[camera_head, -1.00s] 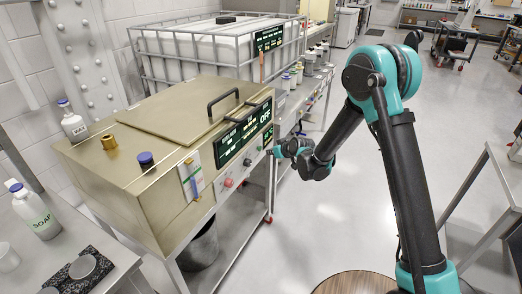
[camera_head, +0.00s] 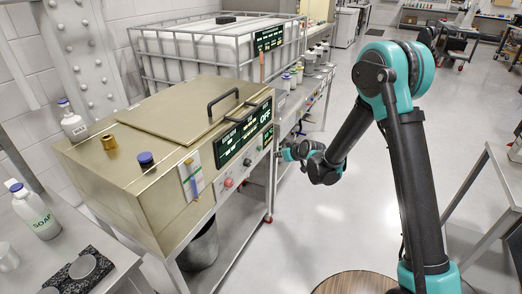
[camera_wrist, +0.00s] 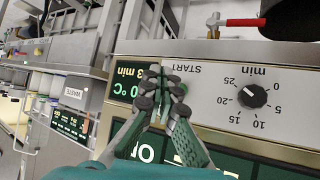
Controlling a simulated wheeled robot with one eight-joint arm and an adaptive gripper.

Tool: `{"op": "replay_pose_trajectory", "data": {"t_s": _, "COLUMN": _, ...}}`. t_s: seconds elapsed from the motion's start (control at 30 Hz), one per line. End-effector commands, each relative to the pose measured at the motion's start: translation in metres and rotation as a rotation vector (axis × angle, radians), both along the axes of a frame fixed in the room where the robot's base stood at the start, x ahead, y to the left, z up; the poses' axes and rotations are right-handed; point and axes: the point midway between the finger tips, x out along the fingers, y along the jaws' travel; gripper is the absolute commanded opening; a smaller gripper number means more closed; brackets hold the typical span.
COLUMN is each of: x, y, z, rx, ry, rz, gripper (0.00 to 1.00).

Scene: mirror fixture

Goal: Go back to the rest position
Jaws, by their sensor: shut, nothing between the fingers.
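My gripper (camera_head: 283,154) is at the right of the brass-coloured machine (camera_head: 150,205), in front of its control panel. In the wrist view my gripper (camera_wrist: 163,88) has its fingers together with nothing held. Behind the fingers are the panel's green-lit display (camera_wrist: 128,85) and a black timer knob (camera_wrist: 252,96) marked in minutes. The fingers cover part of the displays. A gap between fingers and panel is hard to judge in that view; in the head view they look apart.
A caged white tank (camera_head: 200,48) stands behind. A side table (camera_head: 492,185) is at right. Open floor (camera_head: 350,215) lies around my arm.

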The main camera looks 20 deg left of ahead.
Motion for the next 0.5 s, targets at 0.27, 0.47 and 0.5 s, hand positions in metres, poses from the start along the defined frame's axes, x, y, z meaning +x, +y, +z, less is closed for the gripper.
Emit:
{"op": "replay_pose_trajectory", "data": {"t_s": 0.27, "x": 0.000, "y": -0.003, "z": 0.002, "rx": -0.002, "ry": 0.002, "rz": -0.004, "gripper": 0.00}}
{"op": "replay_pose_trajectory", "data": {"t_s": 0.47, "x": 0.003, "y": -0.054, "z": 0.023, "rx": -0.030, "ry": 0.040, "rz": -0.070, "gripper": 0.00}}
{"op": "replay_pose_trajectory", "data": {"t_s": 0.5, "x": 0.002, "y": -0.071, "z": 0.030, "rx": -0.040, "ry": 0.056, "rz": -0.092, "gripper": 0.00}}
